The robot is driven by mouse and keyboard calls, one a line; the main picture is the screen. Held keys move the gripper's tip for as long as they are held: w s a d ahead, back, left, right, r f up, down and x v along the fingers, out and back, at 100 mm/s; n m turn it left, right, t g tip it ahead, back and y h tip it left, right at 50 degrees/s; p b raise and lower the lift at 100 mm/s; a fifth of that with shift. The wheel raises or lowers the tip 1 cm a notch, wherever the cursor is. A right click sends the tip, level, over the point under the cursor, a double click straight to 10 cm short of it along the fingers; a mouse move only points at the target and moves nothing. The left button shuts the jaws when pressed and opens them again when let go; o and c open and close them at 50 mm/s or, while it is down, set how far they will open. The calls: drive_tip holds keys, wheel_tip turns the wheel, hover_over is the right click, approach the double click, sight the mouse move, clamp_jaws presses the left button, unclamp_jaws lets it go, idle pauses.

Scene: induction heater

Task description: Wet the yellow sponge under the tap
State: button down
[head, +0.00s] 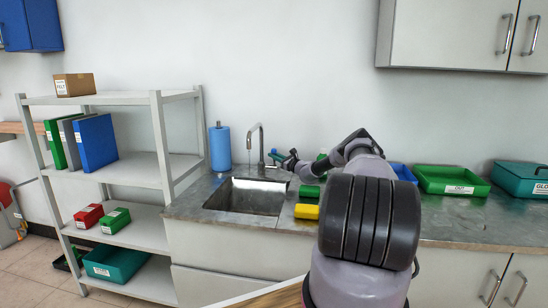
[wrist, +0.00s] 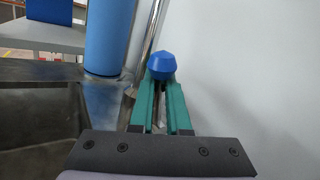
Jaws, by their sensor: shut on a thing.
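The yellow sponge (head: 306,211) lies on the metal counter at the right edge of the sink (head: 245,197), apart from my gripper. The chrome tap (head: 261,142) stands behind the sink; its pipe (wrist: 152,40) also shows in the wrist view. My gripper (head: 277,157) is beside the tap, to its right. In the wrist view, its teal fingers (wrist: 161,103) are shut on a blue knob (wrist: 162,66) next to the pipe. The knob's lower part is hidden between the fingers. No water stream is visible at the tap.
A green block (head: 309,191) lies just behind the sponge. A blue roll (head: 220,148) stands left of the tap, also in the wrist view (wrist: 108,38). A green tray (head: 452,180) and a teal box (head: 520,178) are at the right. A shelf rack (head: 125,172) stands left.

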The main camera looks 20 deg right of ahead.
drive_tip(key=c, duration=0.9)
unclamp_jaws()
wheel_tip(320, 180, up, 10)
